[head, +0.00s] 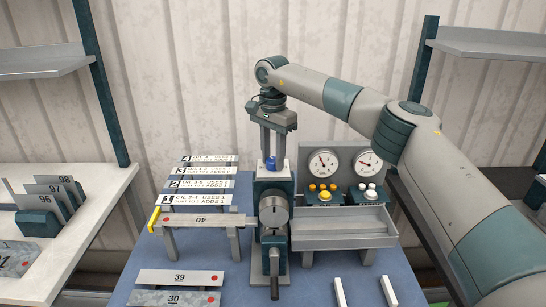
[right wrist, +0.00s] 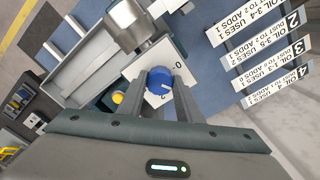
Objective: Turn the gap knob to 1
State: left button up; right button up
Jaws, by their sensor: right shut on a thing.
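The blue gap knob (head: 270,163) sits on top of the panel bender (head: 273,190). In the right wrist view the knob (right wrist: 158,79) is seen from above on a white dial plate (right wrist: 150,97). A 0 shows to its right and part of a 2 below it. The knob's white mark points to the lower right, toward a finger that hides part of the plate. My right gripper (head: 272,153) points straight down and is shut on the knob, one finger on each side. My left gripper is not in view.
Numbered label strips (head: 198,184) and a rack holding a strip marked 40 (head: 203,220) stand left of the bender. A gauge panel (head: 346,170) with buttons and a grey tray (head: 342,229) stands to its right. Strips 39 (head: 180,277) and 30 lie in front.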

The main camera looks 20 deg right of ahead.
jog(key=shift+w+r, duration=0.1)
jog(key=shift+r, duration=0.05)
jog(key=o, duration=1)
jog(key=shift+o, duration=0.2)
jog(key=shift+r+b, duration=0.35)
jog(key=shift+r, duration=0.25)
notch_tip(320, 180, up, 8)
jog(key=shift+f+b, duration=0.25)
jog(key=shift+b, duration=0.8)
notch_tip(320, 180, up, 7)
send_over(273, 160)
jog(key=shift+w+r, duration=0.15)
jog(key=shift+r, duration=0.65)
